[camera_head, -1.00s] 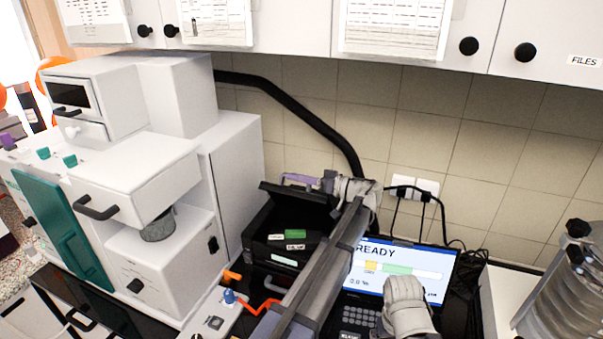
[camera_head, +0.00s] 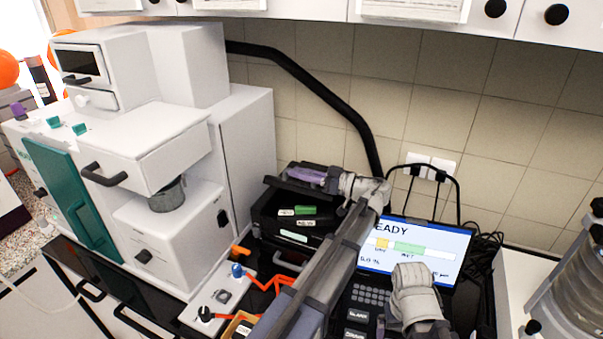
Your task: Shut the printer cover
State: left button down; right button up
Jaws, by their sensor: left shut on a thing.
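The printer is a black box (camera_head: 262,222) on the counter beside the tall white machine, with pale and green labels on it. Its black cover (camera_head: 275,181) is tilted up at a low angle, with a dark gap beneath it. My left gripper (camera_head: 302,175), with purple fingers, is shut on the cover's raised edge. Its wrist and forearm cross in front of the printer's right side and hide part of it. A grey joint of my other arm shows at lower right, but the right gripper is out of view.
A lit screen (camera_head: 440,240) with a keypad stands right of the printer. An orange bent handle (camera_head: 272,282) and a small panel with a blue knob (camera_head: 237,270) lie in front. The white machine (camera_head: 245,140) stands close on the left. A black pipe (camera_head: 320,95) runs behind.

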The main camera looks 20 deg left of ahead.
pick_arm(q)
jog(key=c, duration=0.8)
grip_release()
jog(key=shift+s+d, duration=0.15)
jog(key=shift+d, duration=3.8)
jog(key=shift+c, duration=0.3)
